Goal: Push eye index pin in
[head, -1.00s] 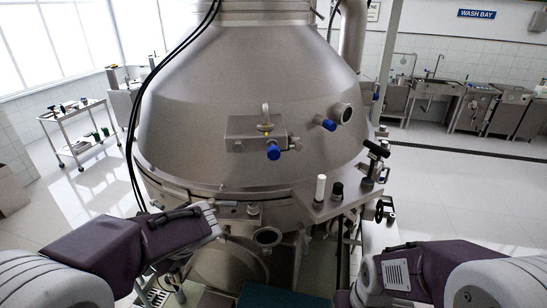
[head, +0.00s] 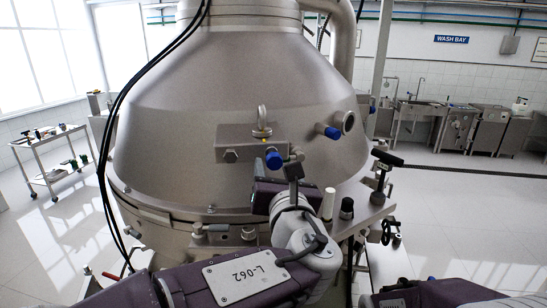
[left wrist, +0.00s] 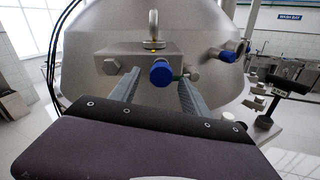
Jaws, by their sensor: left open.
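The eye index pin (head: 262,116) stands upright on top of a steel block (head: 235,137) on the separator's cone. Its metal ring is up, and a yellow mark shows at its base. The pin also shows in the left wrist view (left wrist: 153,27). A blue knob (head: 273,160) sticks out of the block's front, below the pin. My left gripper (left wrist: 158,80) is open, in front of the block. In the left wrist view its two fingers point at the block, with the blue knob (left wrist: 161,72) showing between them. Whether they touch it I cannot tell. My right gripper is out of view.
A second blue-capped fitting (head: 328,131) juts from the cone to the right. A white post (head: 328,203), a black knob (head: 347,207) and a black T-handle (head: 387,160) stand at the right rim. Black cables (head: 110,150) hang on the left.

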